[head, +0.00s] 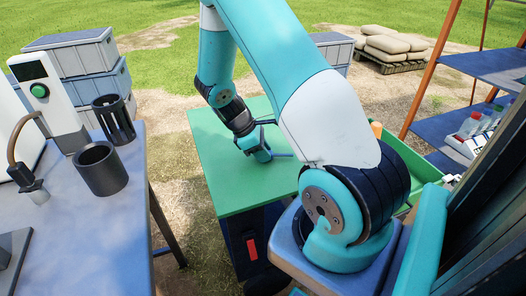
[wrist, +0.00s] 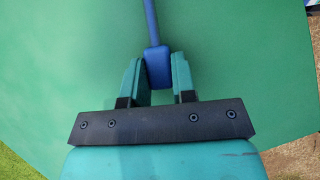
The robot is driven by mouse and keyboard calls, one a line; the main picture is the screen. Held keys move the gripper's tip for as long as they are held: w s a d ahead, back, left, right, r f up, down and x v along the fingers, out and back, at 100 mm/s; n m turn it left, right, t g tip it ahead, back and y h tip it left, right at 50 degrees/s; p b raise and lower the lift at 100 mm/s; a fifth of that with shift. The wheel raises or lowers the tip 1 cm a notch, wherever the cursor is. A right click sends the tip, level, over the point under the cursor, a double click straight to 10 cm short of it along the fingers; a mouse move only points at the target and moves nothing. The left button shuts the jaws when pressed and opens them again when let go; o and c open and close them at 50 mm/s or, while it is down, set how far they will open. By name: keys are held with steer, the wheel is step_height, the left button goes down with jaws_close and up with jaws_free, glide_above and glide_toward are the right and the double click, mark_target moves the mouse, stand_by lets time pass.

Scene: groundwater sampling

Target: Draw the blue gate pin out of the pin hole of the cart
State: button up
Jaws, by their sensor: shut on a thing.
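My gripper (head: 262,153) is over the green top of the cart (head: 228,188) in the head view. In the wrist view my gripper (wrist: 157,78) is shut on the blue gate pin (wrist: 157,65), with one finger on each side of its thick block end. The pin's thin shaft runs away from the fingers to the top edge of that view. A bit of the pin (head: 284,155) shows beside the fingers in the head view. The pin hole is not visible, so I cannot tell whether the pin's far end sits in it.
A table (head: 75,215) at left holds a dark cup (head: 101,169), a slotted black holder (head: 114,120) and a white device with a green button (head: 45,95). Grey crates (head: 75,52) stand behind. A shelf rack (head: 455,130) with bottles stands at right.

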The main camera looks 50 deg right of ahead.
steer(key=o, duration=1)
steer(key=shift+s+f, duration=0.2)
steer(key=shift+f, duration=0.55)
steer(key=shift+a, duration=0.1)
steer(key=v, duration=0.6)
steer(key=p+v, duration=0.1)
steer(key=v, duration=0.5)
steer(key=d+v, duration=0.1)
steer(key=v, duration=0.6)
steer(key=shift+r+p, duration=0.1)
steer(key=shift+p, duration=0.3)
steer(key=s+a+r+t+y+p, duration=0.1)
steer(key=s+a+r+t+y, duration=0.15)
steer(key=a+r, duration=0.45)
steer(key=s+a+r+t+y+p, duration=0.15)
steer(key=s+a, duration=0.25)
steer(key=a, duration=0.7)
steer(key=s+a+r+y, duration=0.1)
steer(key=s+a, duration=0.2)
steer(key=s, duration=0.1)
steer(key=s+a+r+y+p, duration=0.1)
steer(key=s+a+r, duration=0.1)
steer(key=s+a, duration=0.2)
steer(key=s+a+r+y, duration=0.1)
steer(key=s+a+r, duration=0.1)
steer(key=s+a, duration=0.2)
steer(key=shift+a+r+t+y, duration=0.1)
steer(key=shift+t+y, duration=0.3)
